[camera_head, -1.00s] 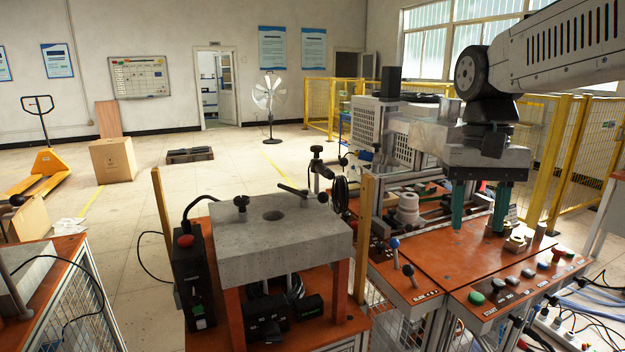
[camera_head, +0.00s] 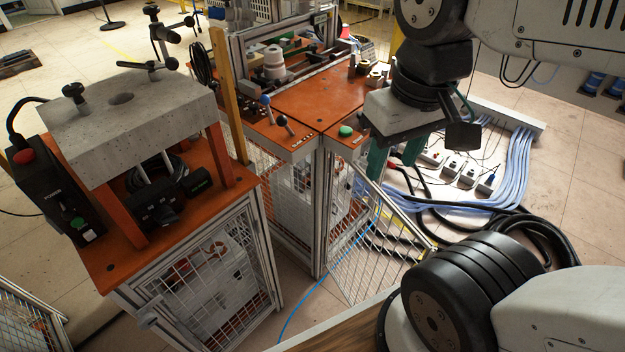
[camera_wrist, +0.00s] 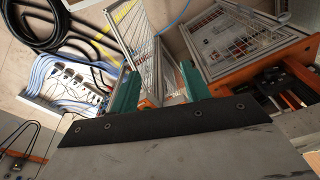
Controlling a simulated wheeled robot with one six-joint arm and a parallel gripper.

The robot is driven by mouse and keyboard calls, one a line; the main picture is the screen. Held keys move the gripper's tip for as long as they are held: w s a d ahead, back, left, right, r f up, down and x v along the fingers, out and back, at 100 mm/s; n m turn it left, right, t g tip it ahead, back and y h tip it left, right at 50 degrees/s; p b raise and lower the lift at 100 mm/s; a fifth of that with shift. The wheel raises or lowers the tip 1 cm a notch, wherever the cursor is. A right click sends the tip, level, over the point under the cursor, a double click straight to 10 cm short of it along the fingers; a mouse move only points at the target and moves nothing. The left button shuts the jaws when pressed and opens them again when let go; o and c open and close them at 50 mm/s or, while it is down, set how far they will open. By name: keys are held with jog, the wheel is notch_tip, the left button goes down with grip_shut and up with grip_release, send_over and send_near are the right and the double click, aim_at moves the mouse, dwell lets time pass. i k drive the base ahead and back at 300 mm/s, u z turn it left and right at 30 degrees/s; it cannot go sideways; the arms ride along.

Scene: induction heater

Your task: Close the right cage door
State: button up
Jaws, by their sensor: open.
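The right cage door (camera_head: 372,248) is a metal-framed wire mesh panel. It stands open, swung outward from the front of the right orange-topped bench (camera_head: 309,95). It also shows in the wrist view (camera_wrist: 138,38), just beyond the fingertips. My gripper (camera_head: 392,168) has two green fingers spread apart with nothing held between them. It is above the door's upper edge, near the bench's front right corner. In the wrist view my gripper (camera_wrist: 160,68) points down toward the door. I cannot tell whether a finger touches the mesh.
The left bench (camera_head: 107,262) has an orange top, a grey block (camera_head: 120,120) and a mesh front. Power strips (camera_head: 460,168), blue cables (camera_head: 510,170) and black hoses (camera_head: 540,235) lie on the floor to the right. A narrow gap separates the benches.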

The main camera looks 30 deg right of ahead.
aim_at(427, 243)
jog(key=u, duration=0.05)
jog(key=k, duration=0.5)
jog(key=u, duration=1.75)
jog(key=k, duration=0.7)
jog(key=z, duration=1.65)
